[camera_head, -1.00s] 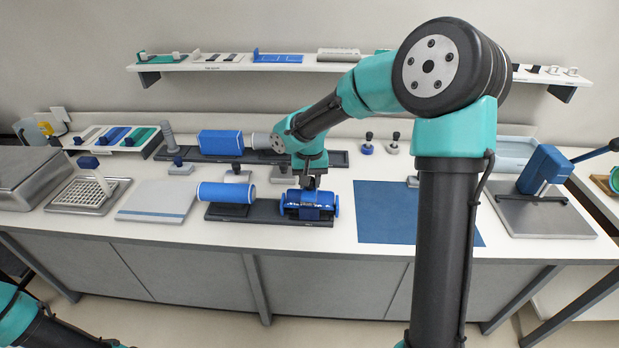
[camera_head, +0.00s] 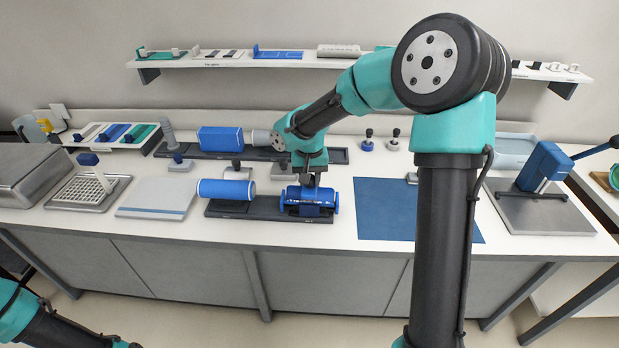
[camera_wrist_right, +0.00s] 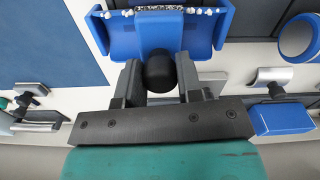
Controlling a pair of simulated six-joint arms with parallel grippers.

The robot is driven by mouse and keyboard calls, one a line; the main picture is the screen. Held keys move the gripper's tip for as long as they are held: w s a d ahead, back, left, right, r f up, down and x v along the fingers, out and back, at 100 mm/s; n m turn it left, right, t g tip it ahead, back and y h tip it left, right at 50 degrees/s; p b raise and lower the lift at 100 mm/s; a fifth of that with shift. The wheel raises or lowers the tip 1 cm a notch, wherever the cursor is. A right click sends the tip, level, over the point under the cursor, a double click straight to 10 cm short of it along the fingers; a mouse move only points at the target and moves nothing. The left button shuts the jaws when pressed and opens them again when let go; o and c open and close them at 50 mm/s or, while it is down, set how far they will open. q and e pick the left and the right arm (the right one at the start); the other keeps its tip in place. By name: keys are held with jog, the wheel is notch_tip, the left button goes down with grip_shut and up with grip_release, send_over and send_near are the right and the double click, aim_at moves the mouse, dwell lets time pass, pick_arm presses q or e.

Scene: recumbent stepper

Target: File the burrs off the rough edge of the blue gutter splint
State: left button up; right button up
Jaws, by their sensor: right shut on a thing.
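The blue gutter splint (camera_head: 327,196) lies on the right part of the front dark stand, and shows at the top of the right wrist view (camera_wrist_right: 205,38). White burrs dot its far edge at both sides, with a grey speckled stretch between them. My right gripper (camera_head: 310,182) is directly above the splint, pointing down. It is shut on the black round knob (camera_wrist_right: 160,72) of a tool, probably the file. The tool's working face and its contact with the edge are mostly hidden. My left arm shows at the bottom left corner; its gripper is out of view.
A blue cylinder (camera_head: 226,189) lies left on the same dark stand (camera_head: 262,211). Two knobbed tools (camera_head: 367,144) stand behind the mat. A lever press (camera_head: 545,170) stands far right.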

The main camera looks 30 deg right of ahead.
jog(key=shift+f, duration=0.4)
dwell(0.6)
jog(key=shift+s+d, duration=0.1)
jog(key=shift+d, duration=0.05)
jog(key=shift+s+d, duration=0.5)
jog(key=shift+d, duration=0.15)
jog(key=shift+d, duration=0.1)
jog(key=shift+s+d, duration=0.55)
jog(key=shift+d, duration=0.2)
jog(key=shift+w+a+f, duration=0.1)
jog(key=shift+w+a, duration=0.45)
jog(key=shift+a, duration=0.3)
jog(key=shift+a, duration=0.15)
